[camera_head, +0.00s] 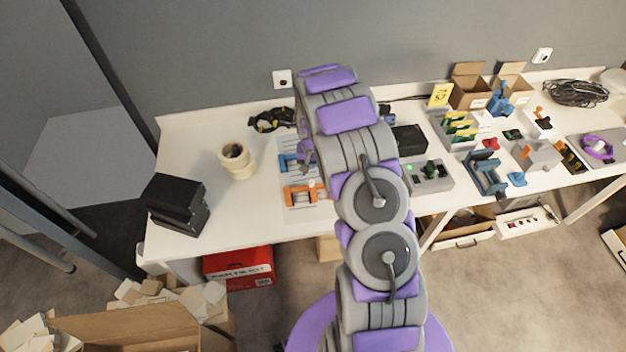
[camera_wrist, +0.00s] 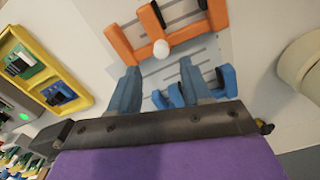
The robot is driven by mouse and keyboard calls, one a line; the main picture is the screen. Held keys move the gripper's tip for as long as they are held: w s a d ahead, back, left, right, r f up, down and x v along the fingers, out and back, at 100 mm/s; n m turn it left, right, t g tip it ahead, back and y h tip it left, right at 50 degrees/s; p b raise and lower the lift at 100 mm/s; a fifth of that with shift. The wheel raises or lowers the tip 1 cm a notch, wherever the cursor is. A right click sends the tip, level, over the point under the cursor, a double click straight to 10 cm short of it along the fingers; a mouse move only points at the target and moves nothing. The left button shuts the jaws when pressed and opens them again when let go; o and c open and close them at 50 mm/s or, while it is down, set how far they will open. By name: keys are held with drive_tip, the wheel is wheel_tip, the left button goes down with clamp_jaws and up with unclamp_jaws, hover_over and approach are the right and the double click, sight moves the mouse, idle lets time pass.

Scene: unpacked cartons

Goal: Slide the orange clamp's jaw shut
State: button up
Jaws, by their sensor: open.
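The orange clamp (camera_head: 300,195) lies on a pale striped board on the table, left of my arm. In the wrist view the orange clamp (camera_wrist: 190,35) fills the top, with a bar, upright jaws and a white round knob (camera_wrist: 161,49). A gap shows between its middle jaw (camera_wrist: 149,20) and the right end jaw. My gripper (camera_wrist: 158,68) is open and empty, its two blue-grey fingers apart, pointing toward the bar and knob. I cannot tell if they touch it. A blue clamp (camera_wrist: 173,96) shows between and beside the fingers; it also shows in the head view (camera_head: 288,163), partly hidden.
A cream cup-like container (camera_head: 236,162) and a black box (camera_head: 176,205) stand left of the clamps. A grey box with a green light (camera_head: 428,176) and a yellow tray (camera_wrist: 75,70) lie on the other side. Bare table lies between the cup and board.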

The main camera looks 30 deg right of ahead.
sight(313, 180)
drive_tip(key=f, duration=0.4)
drive_tip(key=shift+a+f, duration=0.25)
drive_tip(key=shift+a, duration=0.15)
drive_tip(key=shift+d+f+b, duration=0.1)
drive_tip(key=shift+f+b, duration=0.2)
drive_tip(key=shift+f, duration=0.1)
drive_tip(key=shift+d, duration=0.3)
drive_tip(key=shift+c, duration=0.4)
